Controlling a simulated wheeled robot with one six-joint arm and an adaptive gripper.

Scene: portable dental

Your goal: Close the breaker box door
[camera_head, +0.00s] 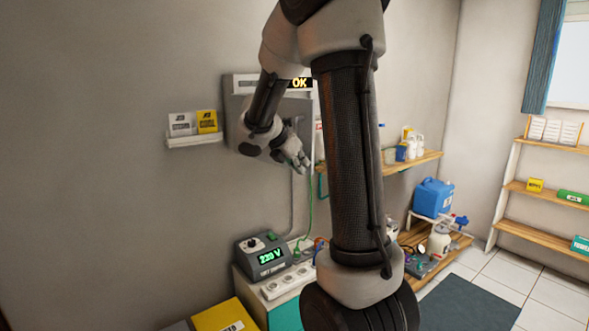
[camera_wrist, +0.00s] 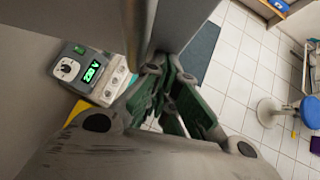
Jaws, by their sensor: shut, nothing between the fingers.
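The grey breaker box (camera_head: 236,112) is on the wall, partly hidden behind my arm. A lit "OK" sign (camera_head: 300,83) shows at its top right. My gripper (camera_head: 302,161) is at the box's lower right, in front of it, and is shut and empty. In the wrist view, my gripper (camera_wrist: 178,112) shows dark fingers with green pads close to the lower end of a grey upright panel (camera_wrist: 140,28). Whether they touch it, and how far the door stands from the box, I cannot tell.
A small wall shelf (camera_head: 196,140) with cards is left of the box. Below stand a grey "220 V" unit (camera_head: 264,258) and a white power strip (camera_head: 288,282). A wooden shelf (camera_head: 412,163) with bottles is to the right. Tiled floor (camera_head: 500,268) lies open at right.

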